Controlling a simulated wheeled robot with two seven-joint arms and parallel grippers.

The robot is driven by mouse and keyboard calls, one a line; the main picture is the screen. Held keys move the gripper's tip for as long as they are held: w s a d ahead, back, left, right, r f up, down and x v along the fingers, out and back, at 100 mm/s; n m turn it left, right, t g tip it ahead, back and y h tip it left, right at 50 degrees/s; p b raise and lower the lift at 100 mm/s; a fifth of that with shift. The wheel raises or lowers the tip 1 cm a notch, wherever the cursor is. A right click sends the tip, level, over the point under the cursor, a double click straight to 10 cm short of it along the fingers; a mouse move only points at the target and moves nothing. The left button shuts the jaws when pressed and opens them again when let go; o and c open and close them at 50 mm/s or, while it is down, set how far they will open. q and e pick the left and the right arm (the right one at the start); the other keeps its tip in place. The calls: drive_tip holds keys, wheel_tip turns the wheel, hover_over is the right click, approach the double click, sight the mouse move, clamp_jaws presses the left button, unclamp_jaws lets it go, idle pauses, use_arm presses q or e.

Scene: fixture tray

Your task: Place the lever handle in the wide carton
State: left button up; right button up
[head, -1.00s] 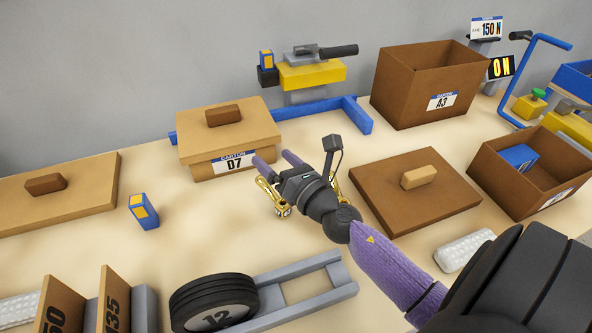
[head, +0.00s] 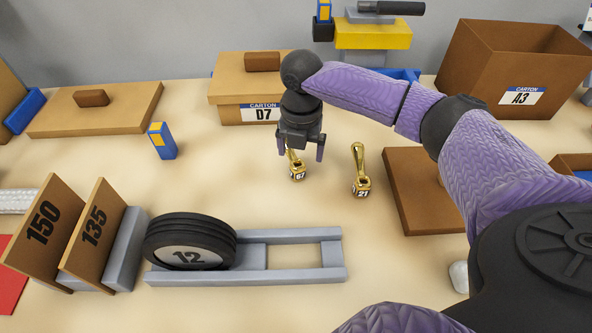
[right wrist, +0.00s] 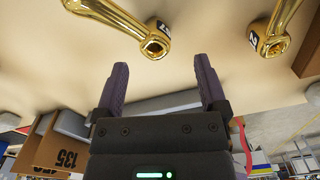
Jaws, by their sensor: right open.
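Two gold lever handles lie on the table. One, tagged 67 (head: 297,172), is right by my right gripper (head: 300,154); the other, tagged 21 (head: 361,178), lies to its right. In the right wrist view my gripper (right wrist: 162,72) is open and empty, with the near handle (right wrist: 125,22) just beyond its fingertips and the other handle (right wrist: 278,35) to the right. Carton A3 (head: 500,78) stands open at the back right. Carton D7 (head: 236,112) has its lid on, behind the gripper. My left gripper is out of view.
A loose brown lid (head: 410,205) lies right of the handles, partly behind my arm. A grey rail fixture (head: 290,278) with black discs marked 12 (head: 187,240) lies in front. A blue and yellow block (head: 162,142) stands left. Bare table separates these.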

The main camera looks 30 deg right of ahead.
sight(298, 164)
drive_tip(key=f+b, duration=0.1)
drive_tip(key=f, duration=0.1)
drive_tip(key=f+b, duration=0.1)
drive_tip(key=f, duration=0.1)
drive_tip(key=shift+w+a+f, duration=0.15)
drive_tip(key=shift+a+f, duration=0.05)
drive_tip(key=shift+f, duration=0.2)
drive_tip(key=shift+r, duration=0.15)
drive_tip(key=shift+c, duration=1.2)
drive_tip(key=c, duration=0.7)
drive_tip(key=shift+c, duration=1.3)
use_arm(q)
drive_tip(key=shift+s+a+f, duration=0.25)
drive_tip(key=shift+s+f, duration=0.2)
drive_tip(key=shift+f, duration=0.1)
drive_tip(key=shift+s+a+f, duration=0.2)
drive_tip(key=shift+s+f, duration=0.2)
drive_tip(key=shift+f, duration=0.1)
use_arm(e)
clamp_jaws()
